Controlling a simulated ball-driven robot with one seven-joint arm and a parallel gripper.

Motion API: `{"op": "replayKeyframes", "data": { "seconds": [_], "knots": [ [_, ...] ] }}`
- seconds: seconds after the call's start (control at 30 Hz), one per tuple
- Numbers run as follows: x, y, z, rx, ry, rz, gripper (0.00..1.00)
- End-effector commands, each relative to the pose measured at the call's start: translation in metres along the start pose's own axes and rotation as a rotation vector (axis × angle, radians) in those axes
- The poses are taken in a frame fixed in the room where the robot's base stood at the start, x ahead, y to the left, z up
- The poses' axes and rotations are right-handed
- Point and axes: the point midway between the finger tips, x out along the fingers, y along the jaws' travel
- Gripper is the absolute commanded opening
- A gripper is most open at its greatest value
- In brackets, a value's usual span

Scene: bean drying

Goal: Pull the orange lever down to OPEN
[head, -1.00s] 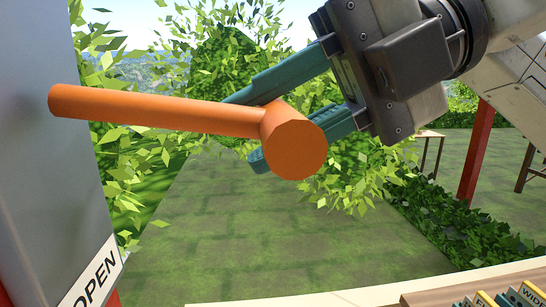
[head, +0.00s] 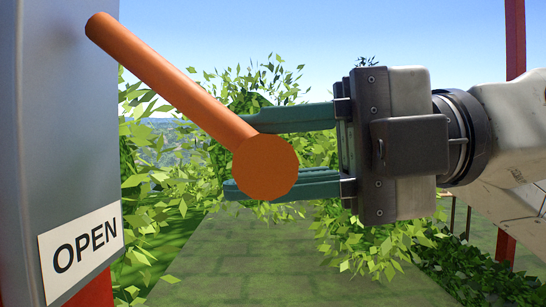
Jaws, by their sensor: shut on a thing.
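The orange lever (head: 170,78) is fixed to a grey panel (head: 62,130) at the left. Its arm slopes down to the right from the panel and ends in a round knob (head: 266,167). A white OPEN label (head: 82,247) is on the panel, lower than the knob. My gripper (head: 250,155) comes in from the right, about level, with one green finger above the knob and one below. It is shut on the lever's knob end.
Leafy bushes (head: 375,240) stand behind and below my gripper. A paved path (head: 270,260) runs below the knob. A red post (head: 515,40) stands at the far right. The space directly below the knob looks clear.

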Motion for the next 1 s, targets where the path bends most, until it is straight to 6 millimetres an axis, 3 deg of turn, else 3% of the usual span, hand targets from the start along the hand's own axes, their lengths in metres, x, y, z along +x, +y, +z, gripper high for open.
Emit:
{"op": "replayKeyframes", "data": {
  "seconds": [0.37,0.4,0.57,0.83,1.0],
  "knots": [
    [0.003,-0.004,0.0,0.0,0.002,-0.009,0.0],
    [0.003,-0.004,0.0,0.0,0.002,-0.009,0.36],
    [0.002,-0.003,0.0,0.0,0.002,-0.007,0.51],
    [0.0,-0.002,0.0,0.0,0.0,-0.004,0.51],
    [-0.018,-0.001,0.001,0.0,-0.003,-0.003,0.51]
  ]
}}
